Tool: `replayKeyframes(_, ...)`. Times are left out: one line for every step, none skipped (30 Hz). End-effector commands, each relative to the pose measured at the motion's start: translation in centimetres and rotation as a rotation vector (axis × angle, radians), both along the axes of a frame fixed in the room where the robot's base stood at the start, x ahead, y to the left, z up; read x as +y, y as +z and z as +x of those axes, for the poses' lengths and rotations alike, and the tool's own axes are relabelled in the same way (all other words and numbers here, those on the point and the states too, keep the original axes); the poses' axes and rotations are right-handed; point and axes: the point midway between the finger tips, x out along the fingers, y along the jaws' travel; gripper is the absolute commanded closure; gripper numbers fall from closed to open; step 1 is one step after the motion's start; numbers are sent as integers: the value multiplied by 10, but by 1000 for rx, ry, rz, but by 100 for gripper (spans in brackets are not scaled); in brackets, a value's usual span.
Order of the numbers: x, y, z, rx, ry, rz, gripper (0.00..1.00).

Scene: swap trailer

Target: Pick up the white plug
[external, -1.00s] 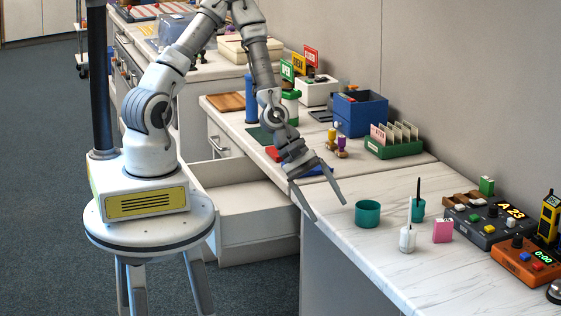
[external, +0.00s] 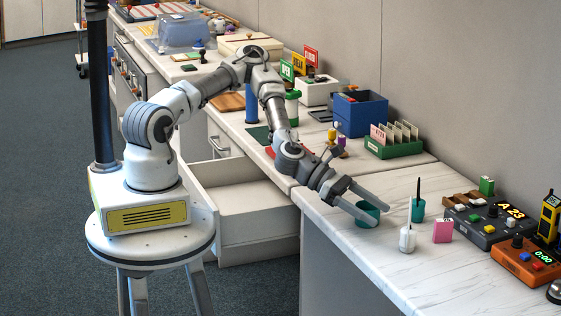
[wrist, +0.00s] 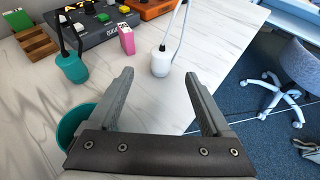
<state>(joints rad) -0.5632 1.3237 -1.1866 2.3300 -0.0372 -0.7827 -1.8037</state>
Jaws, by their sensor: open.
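The white plug (external: 407,240) stands upright on the marble-look counter, with a thin pale stem or cord rising from its top. In the wrist view the white plug (wrist: 161,63) is just beyond the fingertips, roughly centred between them. My gripper (external: 381,216) is open with nothing between its fingers, reaching low over the counter to the left of the plug. In the wrist view both fingers of my gripper (wrist: 159,75) show apart. The gripper does not visibly touch the plug.
A teal cup (external: 370,208) sits right by the fingers, partly hidden by them. A teal plug with a black stem (external: 418,212) and a pink block (external: 443,231) stand near the white plug. Control boxes (external: 486,222) lie to the right. The counter's front edge is close.

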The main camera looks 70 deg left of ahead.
Motion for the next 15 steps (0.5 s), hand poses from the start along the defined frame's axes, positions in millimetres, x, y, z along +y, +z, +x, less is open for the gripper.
replayKeyframes(-9, -6, 6, -1, -3, 1, 17)
replayKeyframes(-14, -9, 10, -2, -3, 1, 17)
replayKeyframes(-20, -12, 15, -3, -2, 2, 17)
replayKeyframes(-25, -15, 19, -2, -3, 2, 17)
replayKeyframes(-29, -17, 23, -3, -2, 2, 17)
replayKeyframes(-35, -20, 27, -3, -2, 2, 17)
replayKeyframes(-38, -22, 30, -1, -3, 2, 17)
replayKeyframes(-42, -24, 33, -2, -3, 1, 17)
replayKeyframes(-46, -26, 37, -1, -3, 2, 17)
replayKeyframes(-48, -27, 39, -1, -2, 2, 17)
replayKeyframes(-51, -28, 41, -1, -3, 2, 17)
replayKeyframes(-53, -29, 43, -1, -2, 2, 17)
replayKeyframes(-54, -30, 44, 0, -2, 2, 17)
replayKeyframes(-55, -30, 45, 0, -2, 2, 17)
replayKeyframes(-56, -31, 46, -1, -2, 3, 17)
